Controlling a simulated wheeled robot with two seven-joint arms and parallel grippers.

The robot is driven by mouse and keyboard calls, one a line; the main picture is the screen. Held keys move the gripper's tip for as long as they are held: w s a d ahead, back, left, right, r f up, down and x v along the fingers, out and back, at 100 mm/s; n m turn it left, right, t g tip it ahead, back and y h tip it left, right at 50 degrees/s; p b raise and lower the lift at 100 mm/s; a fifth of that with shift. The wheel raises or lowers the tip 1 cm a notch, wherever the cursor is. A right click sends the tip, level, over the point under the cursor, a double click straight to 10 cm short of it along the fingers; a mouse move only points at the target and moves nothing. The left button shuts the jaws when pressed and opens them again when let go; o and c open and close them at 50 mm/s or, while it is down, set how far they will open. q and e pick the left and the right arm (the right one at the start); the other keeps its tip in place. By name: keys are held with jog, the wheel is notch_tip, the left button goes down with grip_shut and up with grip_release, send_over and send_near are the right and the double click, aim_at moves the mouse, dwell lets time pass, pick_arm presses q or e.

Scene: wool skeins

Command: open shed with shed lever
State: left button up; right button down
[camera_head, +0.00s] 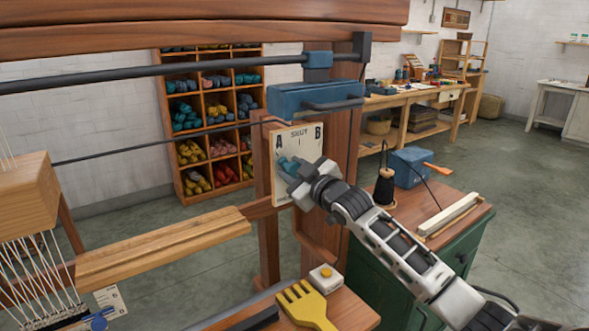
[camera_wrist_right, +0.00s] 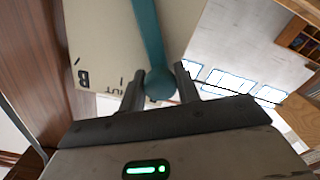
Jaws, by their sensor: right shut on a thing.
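The shed lever is a teal bar with a round knob, seen in the right wrist view (camera_wrist_right: 150,40). It is mounted at a pale board (camera_head: 308,144) marked A, SHUT and B on the loom's wooden post. My right gripper (camera_head: 291,172) is in front of this board. In the right wrist view my right gripper (camera_wrist_right: 160,80) has its fingers on either side of the knob and is shut on it. My left gripper is not in view.
A blue block (camera_head: 300,98) on a dark rail sits above the board. A yellow comb (camera_head: 305,306) and a small box with a yellow button (camera_head: 326,278) lie on the wooden ledge below. A green cabinet (camera_head: 470,245) with a black cone stands right. Yarn shelves (camera_head: 210,125) are behind.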

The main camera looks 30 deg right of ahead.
jog(key=c, duration=1)
grip_release()
jog(key=shift+s, duration=0.1)
jog(key=shift+s+d+b, duration=0.2)
jog(key=shift+s+b, duration=0.15)
jog(key=shift+s, duration=2.3)
jog(key=shift+s+d+b, duration=0.25)
jog(key=shift+s+b, duration=0.05)
jog(key=shift+s, duration=2.3)
jog(key=shift+s+d+b, duration=0.2)
jog(key=shift+s+b, duration=0.15)
jog(key=shift+s, duration=2.3)
